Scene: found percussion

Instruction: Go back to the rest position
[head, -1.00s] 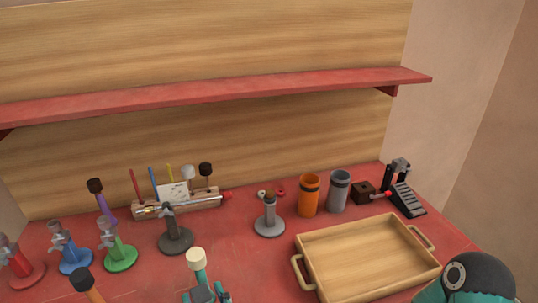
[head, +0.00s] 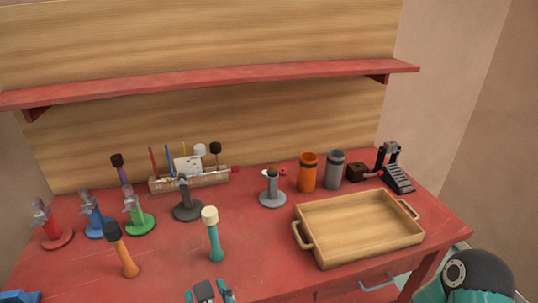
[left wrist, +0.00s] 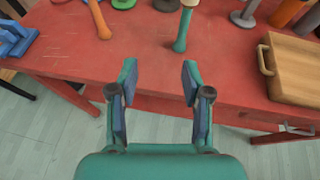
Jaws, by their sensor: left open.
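My left gripper (head: 208,290) shows at the bottom of the head view, near the table's front edge. In the left wrist view its two fingers (left wrist: 158,78) are spread with nothing between them. A teal mallet with a cream head (head: 213,235) stands upright on the red table (head: 165,265), beyond the gripper and apart from it. It also shows in the left wrist view (left wrist: 183,30). An orange mallet with a dark head (head: 123,252) stands to its left. My right gripper is not in view.
A wooden tray (head: 362,258) sits at the table's right front. Red, blue and green stands (head: 138,222) are at the left. A dark stand (head: 187,208), grey stand (head: 272,192) and orange cup (head: 308,172) stand farther back. A red shelf (head: 210,82) spans the wall.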

